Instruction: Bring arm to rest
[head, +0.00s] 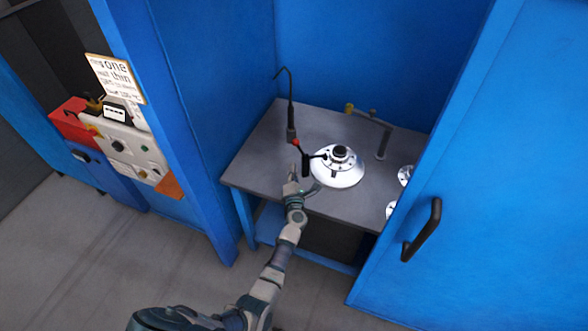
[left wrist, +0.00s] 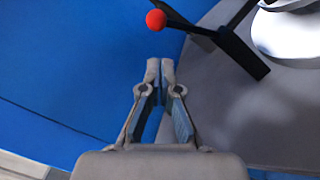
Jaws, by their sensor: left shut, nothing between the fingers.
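My left arm reaches from the bottom of the head view up to the front of the grey table (head: 262,160). My left gripper (head: 297,172) is over the table's front part, just left of the white flanged shell (head: 338,177). In the left wrist view my left gripper (left wrist: 160,68) is shut with nothing between its fingertips. The shell's bright flange (left wrist: 290,35) shows at the upper right. My right gripper is not in view.
The table stands in a booth with blue walls (head: 360,50). A blue door with a black handle (head: 422,230) is on the right. A black wand on a stand (head: 291,115) and a jointed post (head: 381,145) rise from the table. A control panel (head: 125,145) is at left.

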